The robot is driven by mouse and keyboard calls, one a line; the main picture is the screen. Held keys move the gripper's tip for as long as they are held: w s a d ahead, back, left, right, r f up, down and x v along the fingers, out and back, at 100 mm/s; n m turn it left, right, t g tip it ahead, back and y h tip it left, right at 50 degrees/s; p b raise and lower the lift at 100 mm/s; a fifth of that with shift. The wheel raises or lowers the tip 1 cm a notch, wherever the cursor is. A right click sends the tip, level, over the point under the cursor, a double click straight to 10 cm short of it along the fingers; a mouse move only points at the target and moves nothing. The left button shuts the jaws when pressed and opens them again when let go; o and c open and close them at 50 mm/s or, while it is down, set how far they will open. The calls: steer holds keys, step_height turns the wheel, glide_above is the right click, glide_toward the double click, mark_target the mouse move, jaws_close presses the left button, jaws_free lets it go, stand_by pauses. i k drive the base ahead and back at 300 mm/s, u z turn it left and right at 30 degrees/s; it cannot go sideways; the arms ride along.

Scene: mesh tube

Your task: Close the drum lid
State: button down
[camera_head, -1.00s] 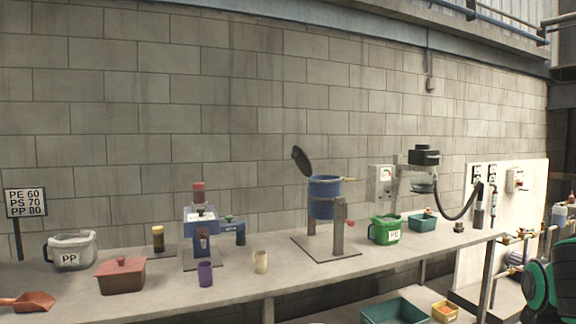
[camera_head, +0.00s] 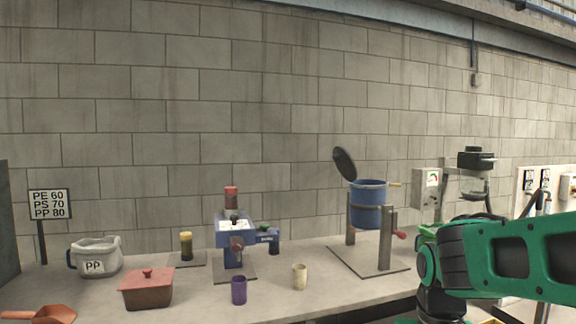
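The blue drum (camera_head: 368,207) hangs in a metal stand on the bench, right of the middle of the head view. Its dark round lid (camera_head: 344,163) stands open, tilted up at the drum's left rim. A small handle with a pale tip sticks out at the rim's right side, and a red knob (camera_head: 401,235) shows on the right post of the stand. My green and black arm reaches in from the right edge, in front of the bench and right of the drum. My gripper's fingers cannot be made out.
The long grey bench (camera_head: 215,300) carries a blue press (camera_head: 235,232), a purple cup (camera_head: 239,290), a cream cup (camera_head: 300,276), a lidded red box (camera_head: 146,288) and a PP tub (camera_head: 95,257). A dark mixer head (camera_head: 476,160) stands right of the drum. A block wall is behind.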

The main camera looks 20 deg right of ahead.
mark_target(343, 160)
steer(key=z, duration=0.25)
steer(key=i, duration=1.2)
steer(key=z, duration=0.6)
